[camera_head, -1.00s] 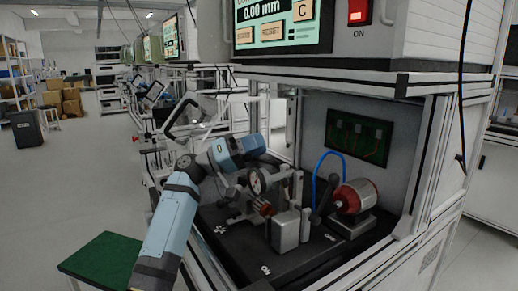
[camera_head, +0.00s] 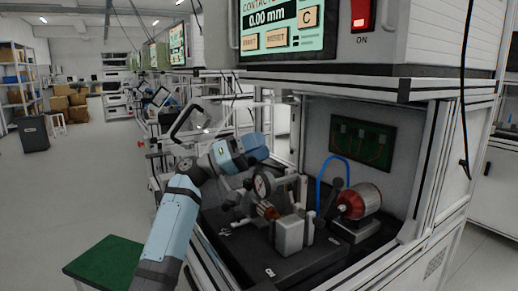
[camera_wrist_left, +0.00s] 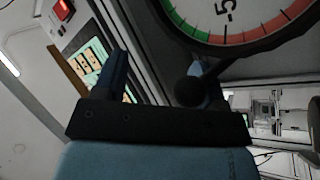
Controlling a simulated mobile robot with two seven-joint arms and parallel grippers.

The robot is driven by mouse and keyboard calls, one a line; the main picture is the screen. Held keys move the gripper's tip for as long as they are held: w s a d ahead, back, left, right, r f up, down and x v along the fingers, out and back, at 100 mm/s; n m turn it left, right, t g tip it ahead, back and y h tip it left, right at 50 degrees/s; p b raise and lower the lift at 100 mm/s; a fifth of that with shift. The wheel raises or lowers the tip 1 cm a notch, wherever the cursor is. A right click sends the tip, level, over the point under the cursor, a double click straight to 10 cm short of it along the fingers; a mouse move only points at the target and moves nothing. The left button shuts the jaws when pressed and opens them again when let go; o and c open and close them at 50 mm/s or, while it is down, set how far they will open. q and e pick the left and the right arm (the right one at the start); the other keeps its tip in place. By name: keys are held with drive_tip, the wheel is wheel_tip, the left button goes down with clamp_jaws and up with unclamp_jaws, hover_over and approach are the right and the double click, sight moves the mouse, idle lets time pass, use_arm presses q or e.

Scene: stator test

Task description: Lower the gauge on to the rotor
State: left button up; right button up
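The dial gauge (camera_head: 263,186) stands on its fixture inside the bench cell in the head view. Its white face with green and red bands (camera_wrist_left: 235,20) fills the top of the left wrist view. The rotor (camera_head: 268,211), a small copper-red part, sits just below the gauge; whether they touch cannot be told. My left gripper (camera_wrist_left: 155,78) has its two blue fingers apart, with nothing clearly clamped between them. A black ball knob (camera_wrist_left: 188,92) on a dark rod overlaps the right finger. In the head view my left wrist is above and behind the gauge, fingertips hidden. My right gripper is not in view.
A grey metal block (camera_head: 289,235) stands in front of the rotor. A red motor (camera_head: 360,201) and blue hose (camera_head: 321,172) are to its right. The cell's aluminium frame (camera_head: 423,165) bounds the right side. A green-topped table (camera_head: 104,261) is at lower left.

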use_arm(q)
drive_tip(key=shift+w+d+f, duration=0.1)
drive_tip(key=shift+f, duration=0.55)
drive_tip(key=shift+w+d+f, duration=0.1)
drive_tip(key=shift+f, duration=0.5)
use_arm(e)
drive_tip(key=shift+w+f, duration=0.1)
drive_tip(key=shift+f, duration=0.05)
use_arm(q)
drive_tip(key=shift+a+f, duration=0.15)
drive_tip(key=shift+a, duration=0.3)
drive_tip(key=r+p+v, duration=0.1)
drive_tip(key=p+v, duration=0.1)
drive_tip(key=v, duration=1.1)
drive_tip(key=shift+a+r, duration=0.25)
drive_tip(key=shift+r, duration=0.1)
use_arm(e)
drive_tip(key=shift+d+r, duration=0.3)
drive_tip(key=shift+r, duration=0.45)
use_arm(q)
drive_tip(key=shift+s, duration=0.1)
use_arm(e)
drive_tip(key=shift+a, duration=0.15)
